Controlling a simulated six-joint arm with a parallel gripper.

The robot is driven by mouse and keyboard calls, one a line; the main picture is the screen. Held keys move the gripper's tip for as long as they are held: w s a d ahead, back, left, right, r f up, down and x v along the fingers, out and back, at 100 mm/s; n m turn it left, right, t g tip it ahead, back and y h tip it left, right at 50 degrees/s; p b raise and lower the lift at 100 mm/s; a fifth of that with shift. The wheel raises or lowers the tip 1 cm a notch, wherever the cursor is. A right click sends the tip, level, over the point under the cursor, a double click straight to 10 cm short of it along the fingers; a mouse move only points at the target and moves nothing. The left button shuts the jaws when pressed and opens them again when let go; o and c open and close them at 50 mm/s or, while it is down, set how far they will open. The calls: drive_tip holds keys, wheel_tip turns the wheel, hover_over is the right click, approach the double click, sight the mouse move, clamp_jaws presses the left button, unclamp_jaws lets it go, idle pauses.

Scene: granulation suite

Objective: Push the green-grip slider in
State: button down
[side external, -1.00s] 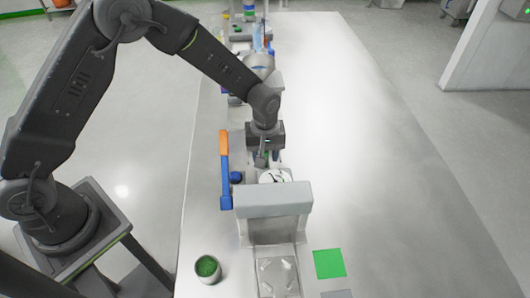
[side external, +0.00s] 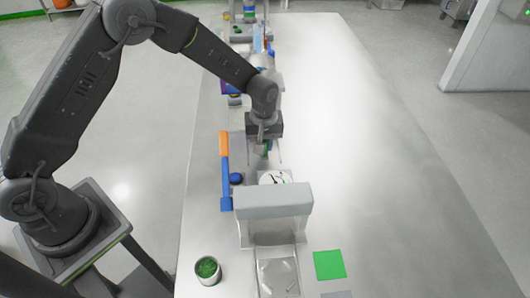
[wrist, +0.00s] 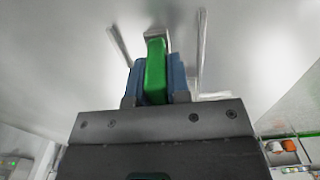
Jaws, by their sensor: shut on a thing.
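The slider's green grip (wrist: 156,70) stands between the two blue finger pads of my gripper (wrist: 155,88) in the wrist view. The pads are shut on it from both sides. A pale slider end shows just beyond the grip, and thin rails (wrist: 201,45) run on both sides. In the side view my gripper (side external: 265,146) points down over the machine in the middle of the bench. Only a small bit of green shows there; the rest of the slider is hidden by my wrist.
A grey housing (side external: 272,200) stands in front, with a white round disc (side external: 274,177) behind it and a clear tray (side external: 278,277) below. An orange and blue bar (side external: 225,172) runs along the left. A green-filled cup (side external: 208,270) and green square (side external: 329,265) flank the tray. The right bench is clear.

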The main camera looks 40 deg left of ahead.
drive_tip(key=w+a, duration=0.3)
drive_tip(key=c, duration=1.1)
unclamp_jaws()
drive_tip(key=shift+r, duration=0.1)
wheel_tip(320, 180, up, 14)
drive_tip(key=shift+f, duration=0.2)
